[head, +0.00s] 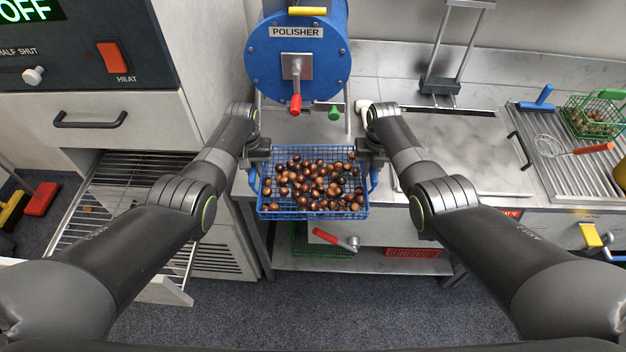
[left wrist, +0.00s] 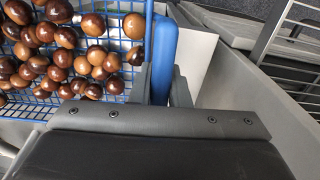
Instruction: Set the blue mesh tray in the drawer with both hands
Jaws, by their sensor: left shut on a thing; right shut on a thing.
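The blue mesh tray (head: 312,212) is full of brown chestnuts and hangs level in front of the counter in the head view. My left gripper (head: 258,165) is shut on its left side handle, and my right gripper (head: 372,165) is shut on its right side handle. The left wrist view shows the blue handle (left wrist: 163,55) between my left fingers, with the mesh and chestnuts beside it. The open drawer (head: 120,190), with a wire rack bottom, stands out from the white cabinet at the lower left of the tray.
The blue polisher (head: 297,60) stands behind the tray. The cabinet has a black handle (head: 90,121) and a red heat switch (head: 115,56) above the drawer. A green basket (head: 598,115) sits at the far right. A red-handled lever (head: 340,240) is below the tray. Grey floor is clear in front.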

